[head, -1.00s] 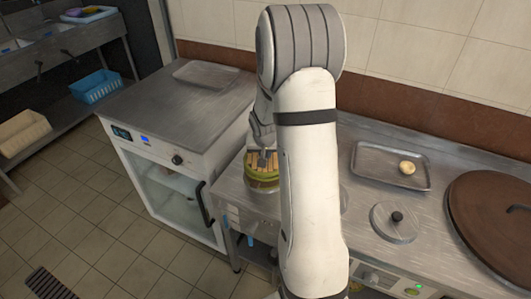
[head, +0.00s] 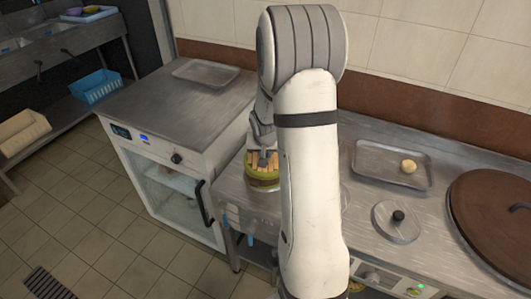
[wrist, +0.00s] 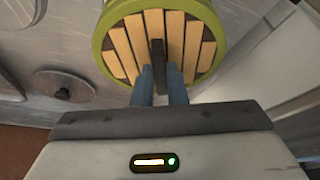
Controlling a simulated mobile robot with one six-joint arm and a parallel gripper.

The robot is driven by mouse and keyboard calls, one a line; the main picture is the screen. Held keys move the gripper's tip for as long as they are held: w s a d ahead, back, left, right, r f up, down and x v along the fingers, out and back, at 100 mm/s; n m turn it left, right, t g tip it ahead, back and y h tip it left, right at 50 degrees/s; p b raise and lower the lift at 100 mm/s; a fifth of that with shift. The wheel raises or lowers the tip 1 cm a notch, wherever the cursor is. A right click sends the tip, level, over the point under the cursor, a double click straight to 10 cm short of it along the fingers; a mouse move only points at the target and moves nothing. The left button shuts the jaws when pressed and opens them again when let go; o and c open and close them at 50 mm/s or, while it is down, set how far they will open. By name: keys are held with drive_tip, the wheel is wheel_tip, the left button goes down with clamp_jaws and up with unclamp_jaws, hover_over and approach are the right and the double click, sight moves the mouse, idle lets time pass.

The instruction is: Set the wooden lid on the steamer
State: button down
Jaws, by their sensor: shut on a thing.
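The wooden lid (wrist: 121,48) has pale slats, a green rim and a dark bar handle across its middle. My gripper (wrist: 160,82) is shut on the handle in the wrist view. In the head view the lid (head: 256,170) is at the steel counter's left end, beside my arm. A brownish round body, likely the steamer (head: 263,187), shows just below the lid. Whether the lid rests on it or hovers slightly above, I cannot tell. My gripper (head: 263,158) is above the lid, and my arm hides much of the area to its right.
A glass-front cabinet (head: 165,185) with a steel top stands to the left, an empty tray (head: 206,73) on it. On the counter to the right are a tray (head: 365,178) with a small pale ball (head: 408,166), a small metal lid (head: 388,229) and a large brown lid (head: 480,215).

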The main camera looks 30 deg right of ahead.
drive_tip(key=shift+f, duration=0.25)
drive_tip(key=c, duration=1.7)
unclamp_jaws()
drive_tip(key=shift+c, duration=0.2)
drive_tip(key=p+v, duration=0.5)
drive_tip(key=v, duration=0.6)
drive_tip(key=shift+r, duration=0.1)
drive_tip(key=s+a+r+n, duration=0.1)
drive_tip(key=s+a+r, duration=0.3)
drive_tip(key=s, duration=0.3)
drive_tip(key=s+a+r+n+y, duration=0.1)
drive_tip(key=s+a+r+n, duration=0.1)
drive_tip(key=s+a+r, duration=0.2)
drive_tip(key=s+a+r+n+g+y, duration=0.1)
drive_tip(key=s+a+r, duration=0.3)
drive_tip(key=s, duration=0.7)
drive_tip(key=shift+a+r+n, duration=0.3)
drive_tip(key=shift+a+n, duration=0.3)
drive_tip(key=shift+a, duration=0.5)
